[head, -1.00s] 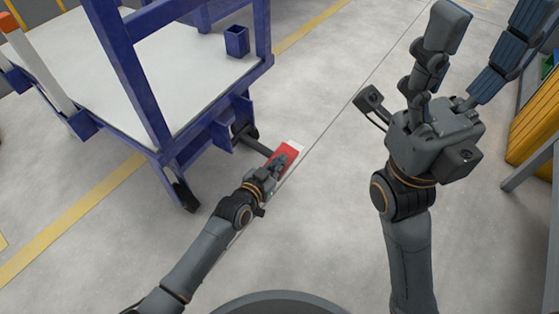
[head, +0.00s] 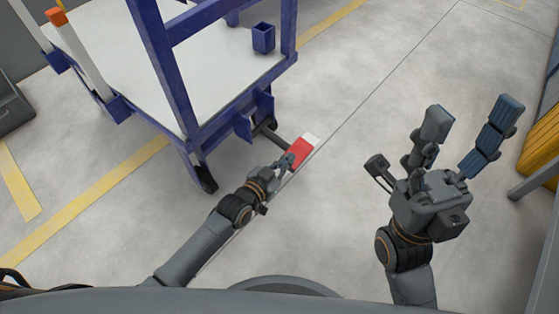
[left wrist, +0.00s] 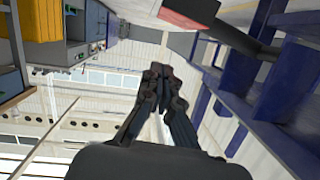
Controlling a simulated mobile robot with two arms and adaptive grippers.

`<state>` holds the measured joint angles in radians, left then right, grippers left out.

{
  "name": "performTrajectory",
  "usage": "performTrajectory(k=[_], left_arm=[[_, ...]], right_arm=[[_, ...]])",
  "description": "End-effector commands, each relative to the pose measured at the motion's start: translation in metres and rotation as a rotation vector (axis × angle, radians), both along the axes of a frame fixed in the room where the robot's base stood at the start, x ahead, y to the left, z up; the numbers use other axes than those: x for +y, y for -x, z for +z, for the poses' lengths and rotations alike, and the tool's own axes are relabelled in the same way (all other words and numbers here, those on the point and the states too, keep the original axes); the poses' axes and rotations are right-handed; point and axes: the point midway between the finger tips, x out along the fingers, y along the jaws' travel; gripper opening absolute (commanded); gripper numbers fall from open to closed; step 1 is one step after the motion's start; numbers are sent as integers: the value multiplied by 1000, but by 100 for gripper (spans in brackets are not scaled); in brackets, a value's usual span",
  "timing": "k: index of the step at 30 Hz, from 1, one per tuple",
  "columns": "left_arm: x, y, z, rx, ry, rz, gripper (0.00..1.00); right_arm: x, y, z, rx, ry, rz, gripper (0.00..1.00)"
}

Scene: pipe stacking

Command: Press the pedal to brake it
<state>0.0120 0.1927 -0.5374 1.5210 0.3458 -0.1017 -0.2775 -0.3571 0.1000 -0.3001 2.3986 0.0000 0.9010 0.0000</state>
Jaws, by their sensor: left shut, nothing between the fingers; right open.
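The pedal (head: 302,150) is a red plate with a white end, on a dark bar reaching out from the blue cart (head: 180,125) near its wheel. My left gripper (head: 287,161) is shut and empty, at the pedal's near end in the head view. Whether it touches the pedal cannot be told. In the left wrist view the shut fingers (left wrist: 160,76) are in the middle, and the red pedal (left wrist: 190,14) shows at the top edge, apart from them in the picture. My right gripper (head: 472,120) is open and empty, over the floor on the right.
The cart has a white deck (head: 200,60) with a small blue box (head: 263,38) on it. A yellow unit (head: 545,135) stands at the right edge. The grey floor between the cart and that unit is clear.

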Motion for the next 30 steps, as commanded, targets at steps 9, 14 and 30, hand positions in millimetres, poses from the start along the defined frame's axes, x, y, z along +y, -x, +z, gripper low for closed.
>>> performTrajectory(k=[9,14,30], left_arm=[[19,33,10,0,0,0,0],[19,34,10,-2,1,0,0],[18,33,22,-30,23,5,0]], right_arm=[[0,0,20,-6,0,0,64],[0,0,20,-6,0,0,64],[0,0,21,-9,-1,-1,64]])
